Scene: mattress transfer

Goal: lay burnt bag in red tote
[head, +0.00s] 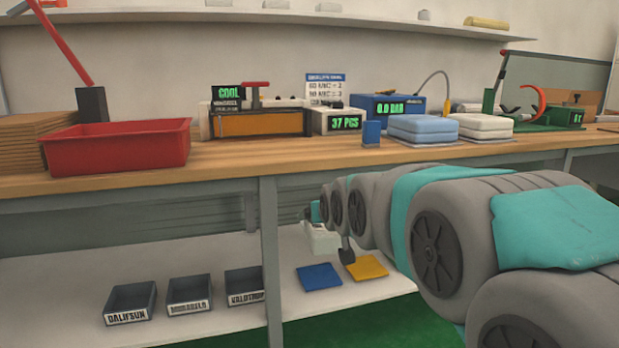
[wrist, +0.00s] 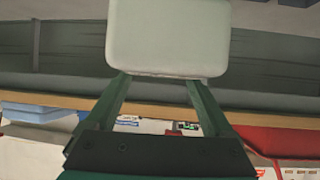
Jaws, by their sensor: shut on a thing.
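My gripper (head: 320,222) is in front of the bench, below the level of its top. It is shut on a pale, off-white bag (wrist: 168,38), held at its edge between the green fingers (wrist: 158,82). In the head view the bag (head: 322,240) hangs small and partly hidden by my arm. No burn marks can be made out on the visible face. The red tote (head: 115,150) stands on the bench top at the left, apart from my gripper. It also shows in the wrist view (wrist: 275,140) at the lower right.
The bench top (head: 225,160) holds a sealing machine (head: 258,122), a counter (head: 338,122), a blue stack (head: 423,130) and a white stack (head: 482,127). The lower shelf (head: 240,300) holds labelled bins (head: 190,294) and blue (head: 319,277) and yellow (head: 367,267) squares.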

